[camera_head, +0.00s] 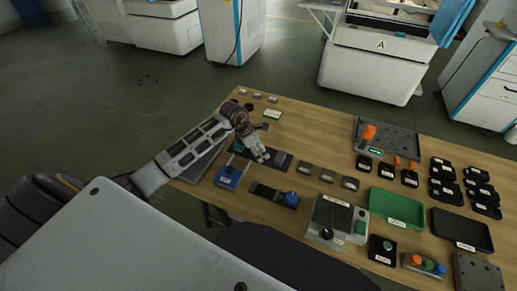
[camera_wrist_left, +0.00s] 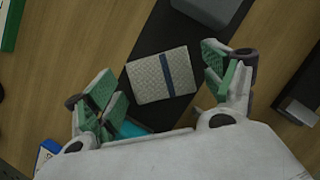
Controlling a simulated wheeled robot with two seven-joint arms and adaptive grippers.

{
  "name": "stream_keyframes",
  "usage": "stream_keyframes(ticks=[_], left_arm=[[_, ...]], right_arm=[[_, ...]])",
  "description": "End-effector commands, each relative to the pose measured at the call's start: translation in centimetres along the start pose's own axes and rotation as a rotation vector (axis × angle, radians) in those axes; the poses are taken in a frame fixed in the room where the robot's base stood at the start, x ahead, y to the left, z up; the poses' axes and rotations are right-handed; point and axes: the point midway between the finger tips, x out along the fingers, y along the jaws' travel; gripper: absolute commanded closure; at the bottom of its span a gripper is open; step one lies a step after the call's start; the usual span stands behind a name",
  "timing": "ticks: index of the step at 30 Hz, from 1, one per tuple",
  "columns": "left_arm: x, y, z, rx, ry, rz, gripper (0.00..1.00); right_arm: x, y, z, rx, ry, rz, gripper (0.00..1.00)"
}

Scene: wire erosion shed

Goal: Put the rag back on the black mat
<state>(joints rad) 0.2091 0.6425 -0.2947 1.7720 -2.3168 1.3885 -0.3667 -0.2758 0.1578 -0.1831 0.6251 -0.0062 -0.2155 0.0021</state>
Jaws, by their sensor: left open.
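The rag (camera_wrist_left: 151,81) is a pale, folded, woven piece with a dark blue stripe, seen in the left wrist view. It appears to lie flat on the black mat (camera_wrist_left: 160,35), a dark strip running diagonally across the wood. My left gripper (camera_wrist_left: 164,88) is open over it, with one green-padded finger to each side and a visible gap on both sides. In the head view my left gripper (camera_head: 260,157) is low over the dark mat (camera_head: 281,161) at the table's left part and hides most of the rag. My right gripper is out of view.
A dark grey block (camera_wrist_left: 214,8) lies at the mat's upper end in the wrist view. In the head view a blue fixture (camera_head: 230,176) stands close in front of the mat. Small labelled blocks (camera_head: 327,175) and a green tray (camera_head: 397,208) lie to the right.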

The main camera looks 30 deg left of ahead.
Motion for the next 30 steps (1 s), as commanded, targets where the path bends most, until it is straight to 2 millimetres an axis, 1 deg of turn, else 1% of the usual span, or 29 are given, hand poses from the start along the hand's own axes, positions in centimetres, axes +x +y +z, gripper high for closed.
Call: stream_keyframes(ticks=[2,8,13,16,22,30], left_arm=[[-0.3,0.0,0.1,0.0,0.0,0.0,0.17],[-2.0,0.1,0.1,0.002,-0.001,0.003,0.17],[-4.0,0.1,0.1,0.002,0.0,0.003,0.17],[-5.3,0.1,0.1,0.002,-0.001,0.003,0.17],[-7.9,0.1,0.0,0.001,0.0,0.002,0.17],[-11.0,0.1,0.1,0.001,0.0,0.001,0.17]], right_arm=[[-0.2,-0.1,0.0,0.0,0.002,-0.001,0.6],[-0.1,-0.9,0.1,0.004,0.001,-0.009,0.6],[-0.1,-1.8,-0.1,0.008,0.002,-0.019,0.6],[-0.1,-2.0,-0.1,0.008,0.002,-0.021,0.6],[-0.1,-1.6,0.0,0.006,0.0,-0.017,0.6],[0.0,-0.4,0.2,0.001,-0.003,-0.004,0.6]])
